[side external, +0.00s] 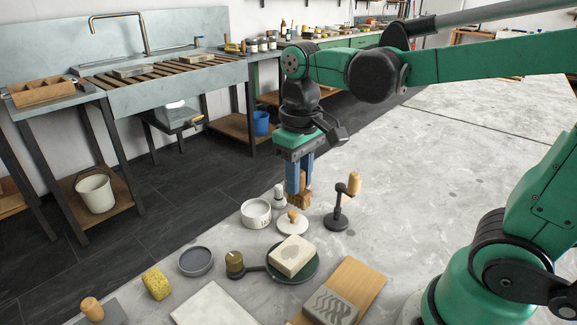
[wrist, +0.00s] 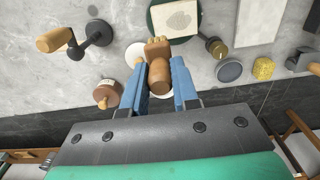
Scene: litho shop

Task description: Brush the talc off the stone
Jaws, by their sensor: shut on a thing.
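My gripper (side external: 299,192) is shut on a brush with a brown wooden handle (wrist: 159,78) and tan bristles (side external: 301,199). The brush hangs bristles down, above the table beyond the stone and apart from it. The stone (side external: 291,257) is a pale beige block on a dark green round plate (side external: 285,276). Its top has a grey rounded mark; I cannot tell how much talc lies on it. In the wrist view the stone (wrist: 181,20) is at the top edge, just past the bristles.
A white tin (side external: 256,216), a knobbed white disc (side external: 292,226) and a crank-handled tool (side external: 341,216) stand near the brush. A brass-coloured knob (side external: 235,264), grey dish (side external: 195,262) and yellow sponge (side external: 156,284) lie left. A patterned grey block (side external: 331,307) sits on a wooden board (side external: 363,281).

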